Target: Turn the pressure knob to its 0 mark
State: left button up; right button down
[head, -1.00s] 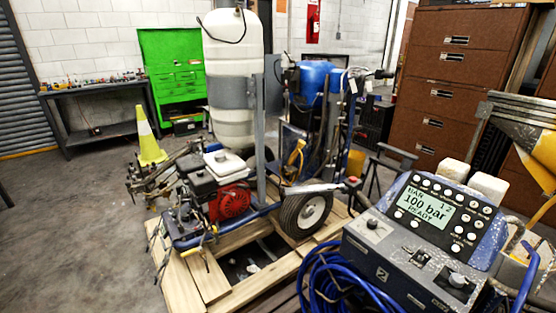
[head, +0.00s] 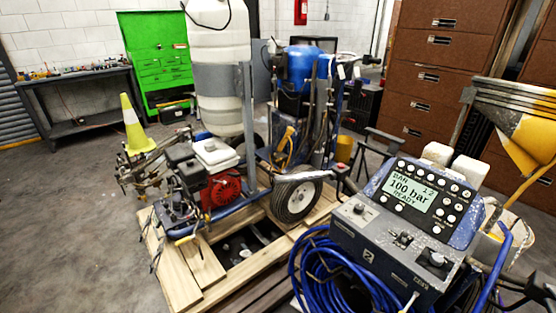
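The line striper's control box (head: 385,249) is grey with a blue edge and stands at the lower right in the head view. Its display (head: 410,192) reads 100 bar and READY. A round dark knob (head: 434,259) sits on the right of the sloped front panel. A smaller control (head: 403,239) is in the panel's middle, and another (head: 360,208) is at its upper left. I cannot read which of these is the pressure knob, nor its marks or pointer. Neither of my grippers can be made out.
Coiled blue hose (head: 335,275) hangs in front of the box. The striper's engine (head: 220,185) and wheel (head: 296,200) are on a wooden pallet (head: 205,262) to the left. A yellow hopper (head: 535,145) is at the right. Open floor (head: 75,230) lies at the far left.

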aim_at(359, 208)
jog(key=k+z, duration=0.2)
jog(key=z, duration=0.25)
jog(key=k+j+z, duration=0.1)
jog(key=z, duration=0.35)
jog(key=k+l+z, duration=0.1)
jog(key=k+z, duration=0.15)
jog(key=z, duration=0.2)
